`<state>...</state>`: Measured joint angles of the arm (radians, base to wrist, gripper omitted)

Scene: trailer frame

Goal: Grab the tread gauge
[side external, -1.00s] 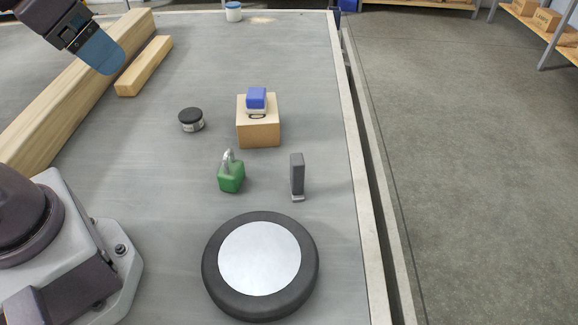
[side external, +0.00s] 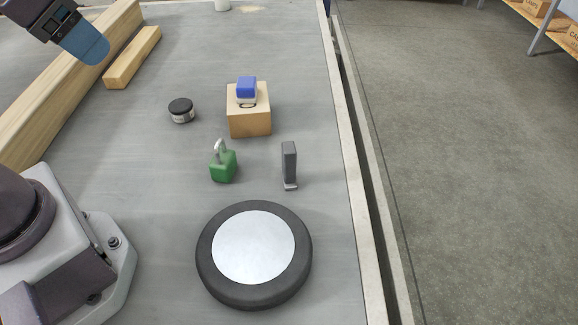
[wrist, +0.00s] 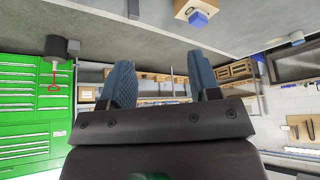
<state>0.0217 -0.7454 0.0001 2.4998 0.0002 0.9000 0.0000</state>
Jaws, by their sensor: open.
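A dark grey upright bar with a small lighter foot, which looks like the tread gauge (side external: 289,163), stands on the grey trailer deck (side external: 200,65) in the side view. My gripper (side external: 92,48) is at the upper left in the side view, far from the gauge and above the timber side. In the wrist view my gripper (wrist: 163,85) has its two blue fingers apart with nothing between them. I cannot surely identify the gauge in the wrist view.
A cardboard box (side external: 249,123) carries a blue-and-white item (side external: 246,90). A long beam (side external: 60,85) and short wood block (side external: 132,58) lie at left. The deck's right edge is raised.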

